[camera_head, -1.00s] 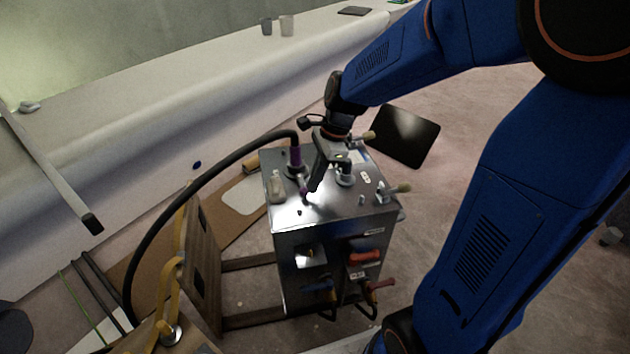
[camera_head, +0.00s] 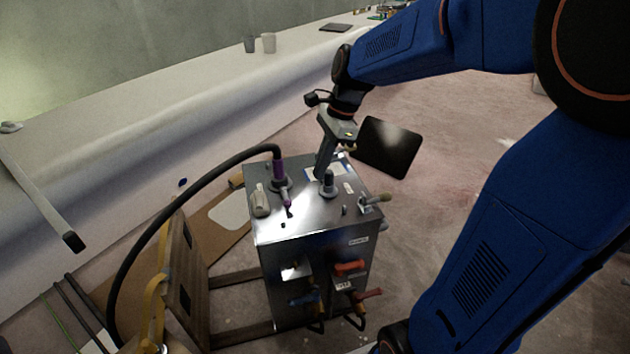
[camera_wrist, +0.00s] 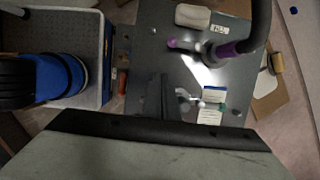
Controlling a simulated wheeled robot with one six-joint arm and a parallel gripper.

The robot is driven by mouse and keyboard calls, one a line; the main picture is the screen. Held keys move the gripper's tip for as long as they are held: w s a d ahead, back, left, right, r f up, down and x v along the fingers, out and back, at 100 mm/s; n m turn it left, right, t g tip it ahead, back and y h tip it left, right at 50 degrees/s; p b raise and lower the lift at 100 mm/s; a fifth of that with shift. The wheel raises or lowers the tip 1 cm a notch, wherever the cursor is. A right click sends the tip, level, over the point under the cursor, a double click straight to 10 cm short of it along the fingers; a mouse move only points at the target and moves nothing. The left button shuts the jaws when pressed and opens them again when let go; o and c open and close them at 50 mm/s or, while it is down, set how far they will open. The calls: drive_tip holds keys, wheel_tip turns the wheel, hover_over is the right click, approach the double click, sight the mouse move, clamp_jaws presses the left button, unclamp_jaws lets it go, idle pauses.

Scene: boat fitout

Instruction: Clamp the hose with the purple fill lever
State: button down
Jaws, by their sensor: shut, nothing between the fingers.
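The steel box (camera_head: 312,213) has a thick black hose (camera_head: 150,222) arching onto its top at a purple collar (camera_head: 279,169). The purple fill lever (camera_head: 287,200) extends from the foot of this collar toward the box's front; its tip also shows in the wrist view (camera_wrist: 175,43). My gripper (camera_head: 321,173) is shut and empty, pointing down over the rear part of the box top, right of the purple collar and apart from the lever. In the wrist view the shut fingers (camera_wrist: 163,98) appear above the grey top. Whether they touch anything there is hidden.
A grey capped fitting (camera_head: 328,184) stands close to my fingers. Red (camera_head: 350,267) and blue (camera_head: 305,298) handles project from the front.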

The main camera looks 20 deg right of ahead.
drive_tip(key=shift+v, duration=0.9)
drive_tip(key=shift+s, duration=0.1)
drive_tip(key=s+d+n+t+h, duration=0.1)
drive_tip(key=s+d+n+t, duration=0.1)
drive_tip(key=s+n, duration=0.7)
drive_tip(key=s+d+f+n+t+h, duration=0.1)
drive_tip(key=s+d+n+t+h, duration=0.1)
drive_tip(key=s+n, duration=0.7)
drive_tip(key=shift+s+d+t, duration=0.2)
drive_tip(key=shift+s+t, duration=0.1)
drive_tip(key=shift+s, duration=1.2)
